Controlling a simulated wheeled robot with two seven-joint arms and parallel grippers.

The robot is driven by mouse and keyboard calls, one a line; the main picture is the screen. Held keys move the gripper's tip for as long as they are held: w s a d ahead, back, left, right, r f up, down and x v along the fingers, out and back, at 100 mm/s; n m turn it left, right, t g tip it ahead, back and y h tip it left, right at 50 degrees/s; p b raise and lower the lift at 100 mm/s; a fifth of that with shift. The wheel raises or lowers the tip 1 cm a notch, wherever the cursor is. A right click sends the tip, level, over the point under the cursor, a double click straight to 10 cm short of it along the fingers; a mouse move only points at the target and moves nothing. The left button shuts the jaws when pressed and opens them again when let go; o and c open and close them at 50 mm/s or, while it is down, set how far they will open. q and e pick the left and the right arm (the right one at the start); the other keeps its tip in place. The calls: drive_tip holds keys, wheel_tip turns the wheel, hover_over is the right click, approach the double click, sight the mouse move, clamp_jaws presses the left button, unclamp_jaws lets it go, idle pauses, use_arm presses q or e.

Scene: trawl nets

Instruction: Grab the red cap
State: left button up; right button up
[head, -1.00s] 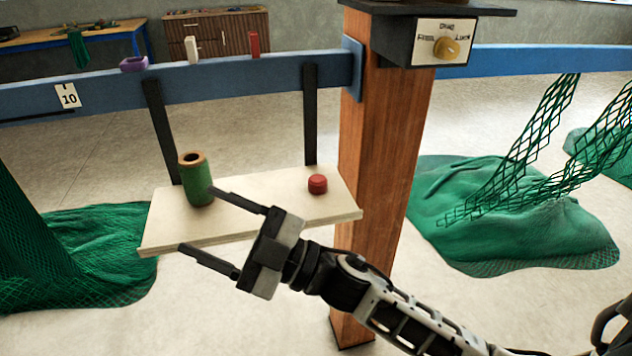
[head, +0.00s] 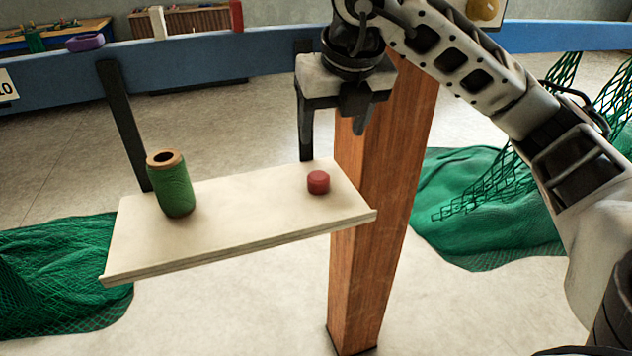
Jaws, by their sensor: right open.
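The red cap (head: 318,182) is a small round piece on the right part of the pale shelf (head: 250,222). It lies in plain view with nothing touching it. My right gripper (head: 332,125) is above the cap in the picture, pointing down, open and empty. One finger overlaps the dark shelf bracket, so its tip is hard to make out. I cannot tell exactly how far the gripper is from the cap in depth. My left gripper is not in view.
A green twine spool (head: 172,184) stands upright on the shelf's left part. A wooden post (head: 375,215) rises close to the shelf's right end. A blue rail (head: 190,62) runs behind, with small items on top. Green nets (head: 485,205) lie on both sides.

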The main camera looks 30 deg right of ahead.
sight(320, 178)
drive_tip(key=p+x, duration=0.1)
drive_tip(key=x, duration=1.2)
drive_tip(key=shift+f, duration=0.3)
drive_tip(key=shift+a, duration=0.1)
drive_tip(key=c, duration=1.1)
